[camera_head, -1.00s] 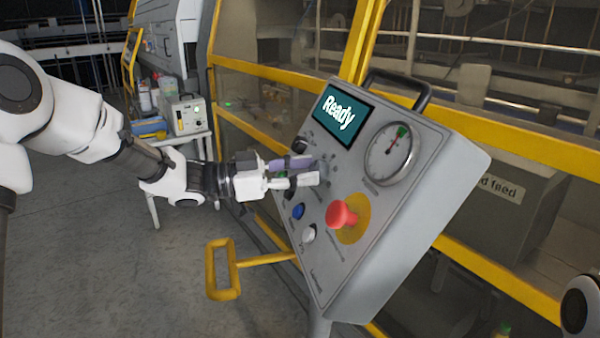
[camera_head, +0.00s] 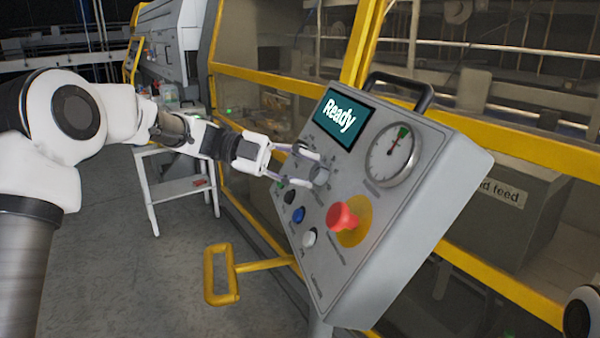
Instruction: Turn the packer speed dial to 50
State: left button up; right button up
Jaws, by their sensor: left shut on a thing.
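The grey control panel (camera_head: 400,245) stands tilted in the middle of the view, with a screen (camera_head: 341,118) that reads "Ready". My left gripper (camera_head: 315,166) reaches in from the left and is shut on a grey dial (camera_head: 319,175) below the screen. The fingers lie on either side of the dial. Its scale marks are too small and partly covered, so I cannot read the setting. My right gripper is not in view.
A red mushroom button (camera_head: 341,215) sticks out close below the dial. A round gauge (camera_head: 391,155), a blue button (camera_head: 298,214) and a white button (camera_head: 309,238) are also on the panel. A yellow handle (camera_head: 221,275) juts out at lower left.

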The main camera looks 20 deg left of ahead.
pick_arm(q)
jog(key=m+y, duration=0.1)
jog(key=m, duration=0.1)
jog(key=m+g, duration=0.1)
jog(key=m, duration=0.1)
jog(key=shift+w+d+f+g+y+b, duration=0.1)
jog(key=shift+d+f+g+y+b, duration=0.1)
jog(key=shift+g+y+b, duration=0.15)
jog(key=m+y, duration=0.2)
jog(key=m, duration=0.1)
jog(key=shift+d+r+g, duration=0.1)
jog(key=shift+r+g, duration=0.05)
jog(key=shift+g, duration=0.1)
jog(key=m+y, duration=0.1)
jog(key=m+y+b, duration=0.1)
jog(key=m, duration=0.1)
jog(key=m+y+b, duration=0.1)
jog(key=m, duration=0.1)
jog(key=shift+d+r, duration=0.15)
jog(key=shift+r, duration=0.2)
jog(key=shift+m, duration=0.3)
jog(key=shift+r, duration=0.15)
jog(key=o, duration=0.9)
jog(key=shift+o, duration=1.3)
jog(key=shift+w+d, duration=0.1)
jog(key=shift+w, duration=0.1)
